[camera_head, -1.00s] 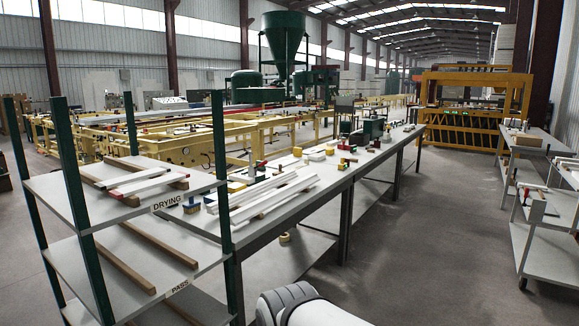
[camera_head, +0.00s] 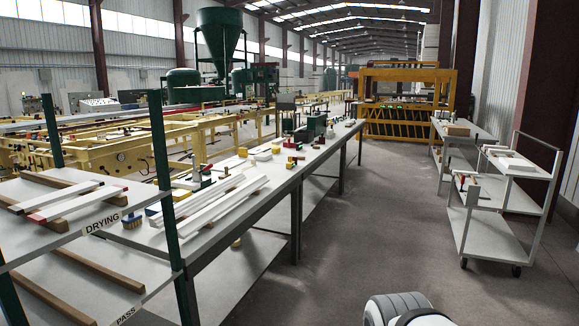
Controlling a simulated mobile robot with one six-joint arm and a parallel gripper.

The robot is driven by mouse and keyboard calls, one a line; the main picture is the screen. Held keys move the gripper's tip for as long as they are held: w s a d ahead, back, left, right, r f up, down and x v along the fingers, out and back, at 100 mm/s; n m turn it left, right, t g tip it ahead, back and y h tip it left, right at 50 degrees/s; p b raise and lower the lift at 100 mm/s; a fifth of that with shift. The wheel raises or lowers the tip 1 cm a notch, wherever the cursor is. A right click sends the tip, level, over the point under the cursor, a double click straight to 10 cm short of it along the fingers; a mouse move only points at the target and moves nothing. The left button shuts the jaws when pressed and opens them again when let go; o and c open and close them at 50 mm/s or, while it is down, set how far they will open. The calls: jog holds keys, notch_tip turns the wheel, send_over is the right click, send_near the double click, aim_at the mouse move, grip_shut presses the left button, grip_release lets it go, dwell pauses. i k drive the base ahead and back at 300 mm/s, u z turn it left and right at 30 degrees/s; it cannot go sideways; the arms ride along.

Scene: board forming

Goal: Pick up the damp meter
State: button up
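I cannot single out the damp meter at this distance. Small items also lie on the cart (camera_head: 487,222) at the right, too small to name. A white rounded part of my arm shows at the bottom edge. My gripper's fingers are not in view.
A green-posted rack (camera_head: 159,150) with shelves marked DRYING and PASS stands at the near left, holding white and brown boards. White boards (camera_head: 215,205) lie on the bench's near end. The grey floor aisle (camera_head: 370,220) between bench and cart is clear.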

aim_at(291, 164)
jog(key=z, duration=0.3)
jog(key=i, duration=1.25)
jog(key=z, duration=0.55)
jog(key=i, duration=3.1)
jog(key=u, duration=0.6)
jog(key=i, duration=1.65)
jog(key=u, duration=1)
jog(key=i, duration=0.85)
jog(key=u, duration=0.15)
jog(key=k, duration=0.75)
jog(key=u, duration=0.2)
